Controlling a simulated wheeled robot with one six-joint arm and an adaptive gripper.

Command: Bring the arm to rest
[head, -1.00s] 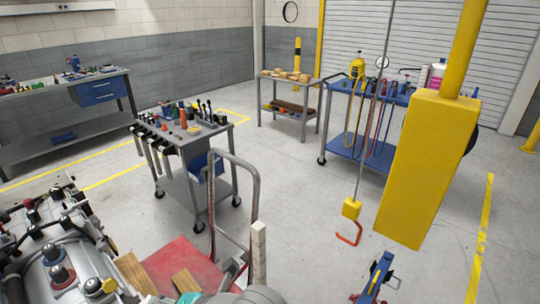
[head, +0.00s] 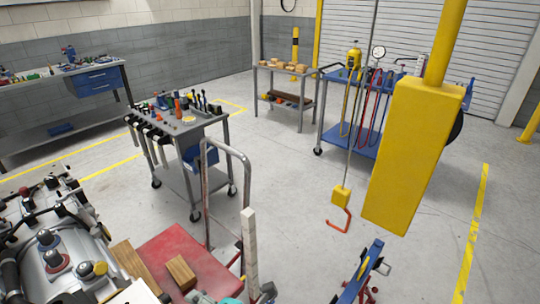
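My gripper is not clearly in view, so its opening and anything in it cannot be seen. No part of my arm can be made out for sure. Small dark grey and teal shapes at the bottom edge, near the middle, are cut off and too partial to name.
An engine (head: 55,250) fills the lower left beside a red-topped cart (head: 170,262) with a tall metal handle (head: 248,190). A grey tool cart (head: 180,128) stands behind. A yellow hoist block (head: 412,155) and orange hook (head: 340,220) hang at right. Floor (head: 290,170) between is clear.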

